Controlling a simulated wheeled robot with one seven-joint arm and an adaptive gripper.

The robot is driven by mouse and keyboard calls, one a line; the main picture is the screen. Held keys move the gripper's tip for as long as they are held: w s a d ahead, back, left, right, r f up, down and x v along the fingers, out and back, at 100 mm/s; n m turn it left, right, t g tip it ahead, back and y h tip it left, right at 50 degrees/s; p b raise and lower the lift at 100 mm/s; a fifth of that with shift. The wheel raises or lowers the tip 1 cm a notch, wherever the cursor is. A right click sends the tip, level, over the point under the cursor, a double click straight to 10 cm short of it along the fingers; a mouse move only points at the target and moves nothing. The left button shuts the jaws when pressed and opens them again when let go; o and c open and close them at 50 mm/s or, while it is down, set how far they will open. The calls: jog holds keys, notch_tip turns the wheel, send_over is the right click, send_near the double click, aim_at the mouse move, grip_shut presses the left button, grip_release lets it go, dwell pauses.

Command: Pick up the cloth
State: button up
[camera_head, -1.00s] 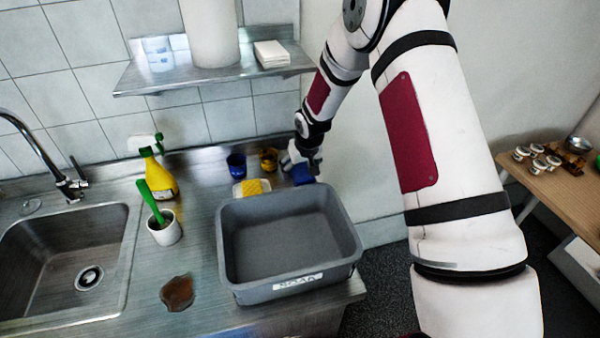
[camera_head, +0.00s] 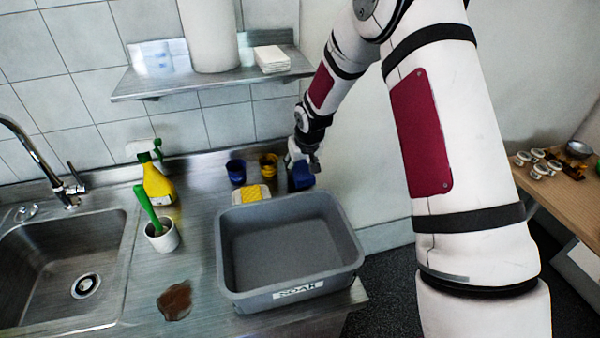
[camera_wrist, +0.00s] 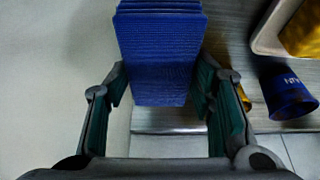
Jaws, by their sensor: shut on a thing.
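The cloth is a blue, ribbed, folded piece (camera_wrist: 162,55) between my gripper's two fingers in the wrist view. In the head view the cloth (camera_head: 301,178) is a small dark blue patch behind the grey bin, at the back right of the steel counter. My gripper (camera_head: 304,160) is over it and shut on it; its fingers (camera_wrist: 162,80) flank the cloth on both sides in the wrist view. I cannot tell whether the cloth is clear of the counter.
A grey bin (camera_head: 226,258) labelled SOAK stands in front. Left of my gripper are a blue cup (camera_head: 236,172), a yellow cup (camera_head: 268,166) and a yellow sponge on a pale dish (camera_head: 238,198). A yellow spray bottle (camera_head: 158,186) stands further left. A shelf (camera_head: 150,88) hangs above.

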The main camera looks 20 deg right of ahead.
jog(key=d+b, duration=0.3)
jog(key=d, duration=1.5)
jog(key=shift+r, duration=0.35)
jog(key=o, duration=0.4)
jog(key=c, duration=0.4)
